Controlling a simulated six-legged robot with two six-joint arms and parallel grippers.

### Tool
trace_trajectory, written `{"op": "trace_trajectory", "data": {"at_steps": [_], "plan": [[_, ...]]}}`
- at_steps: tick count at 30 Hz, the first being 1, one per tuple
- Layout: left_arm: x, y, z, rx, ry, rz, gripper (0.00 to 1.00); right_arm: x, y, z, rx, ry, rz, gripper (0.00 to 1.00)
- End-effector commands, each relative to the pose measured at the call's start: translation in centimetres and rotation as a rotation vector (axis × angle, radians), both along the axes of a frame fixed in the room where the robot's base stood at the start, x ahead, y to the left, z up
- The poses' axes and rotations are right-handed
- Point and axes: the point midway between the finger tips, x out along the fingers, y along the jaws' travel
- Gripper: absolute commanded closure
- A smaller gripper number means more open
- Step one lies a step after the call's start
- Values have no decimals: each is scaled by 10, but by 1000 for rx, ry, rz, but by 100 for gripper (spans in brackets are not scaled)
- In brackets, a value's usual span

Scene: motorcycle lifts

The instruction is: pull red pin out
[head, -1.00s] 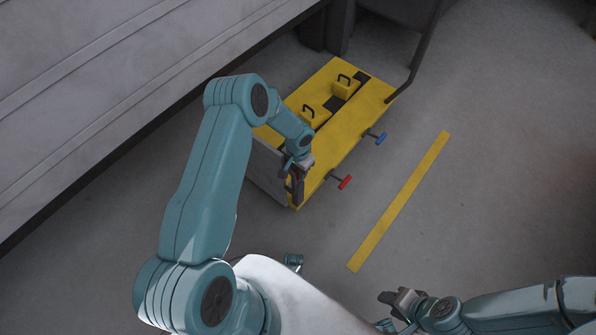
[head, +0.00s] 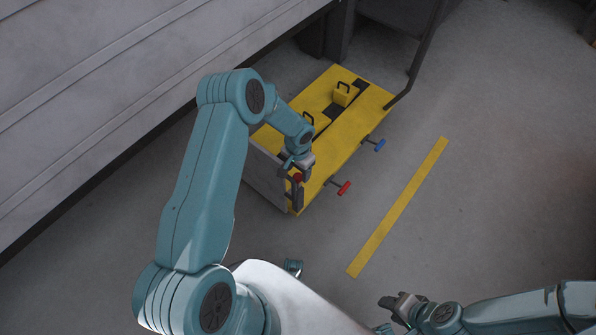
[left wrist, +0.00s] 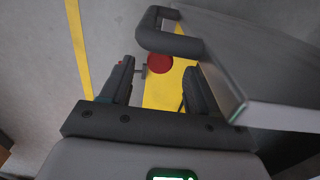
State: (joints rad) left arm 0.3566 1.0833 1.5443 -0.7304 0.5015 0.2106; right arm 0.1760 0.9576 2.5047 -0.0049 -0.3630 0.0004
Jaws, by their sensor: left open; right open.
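The red pin (head: 342,188) has a T-shaped red handle on a dark stem. It sticks out from the right side of a yellow box (head: 352,140), near its front end. My left gripper (head: 297,194) is open and empty, left of the pin at the box's front corner, apart from it. In the left wrist view, a red disc (left wrist: 160,63) shows between the open fingers; the pin's dark stem (left wrist: 142,70) shows beside the left finger, its handle mostly hidden. My right gripper (head: 393,303) is open and empty at the lower right.
A blue T-handled pin (head: 375,144) sticks out farther along the same side. A black bar handle (left wrist: 170,38) on a grey panel (left wrist: 265,70) is close to my left gripper. The floor around the yellow stripe (head: 400,205) is clear.

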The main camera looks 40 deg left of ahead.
Motion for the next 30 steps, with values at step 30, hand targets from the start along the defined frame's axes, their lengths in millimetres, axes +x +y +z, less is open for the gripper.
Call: {"op": "trace_trajectory", "data": {"at_steps": [30], "plan": [[1,0,144,1,-1,-1,39,0,0,28,0,0,0,57]]}}
